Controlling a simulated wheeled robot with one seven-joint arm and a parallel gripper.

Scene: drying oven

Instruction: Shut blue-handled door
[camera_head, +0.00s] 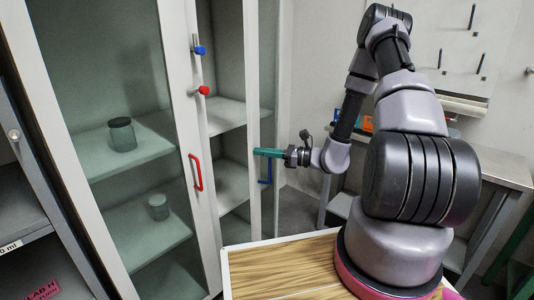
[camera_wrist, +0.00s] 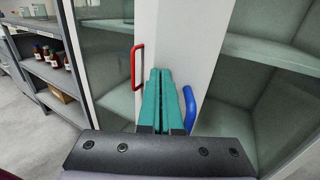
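The blue-handled door (camera_head: 252,95) of the glass cabinet stands open in the head view, with shelves showing to its left. Its blue handle (camera_head: 265,170) is low on the door, partly hidden behind my gripper. My gripper (camera_head: 268,152), with green fingers, reaches leftward to this door just above the handle. In the wrist view the fingers (camera_wrist: 158,100) lie close together with nothing seen between them. The blue handle (camera_wrist: 190,108) is just right of them, outside the fingers. I cannot tell whether they touch the door or handle.
The red-handled door (camera_head: 195,172) looks closed, with jars behind its glass. A blue knob (camera_head: 200,49) and a red knob (camera_head: 204,90) stick out from the cabinet. A grey bench (camera_head: 505,168) stands right. A shelf rack (camera_wrist: 52,72) shows left in the wrist view.

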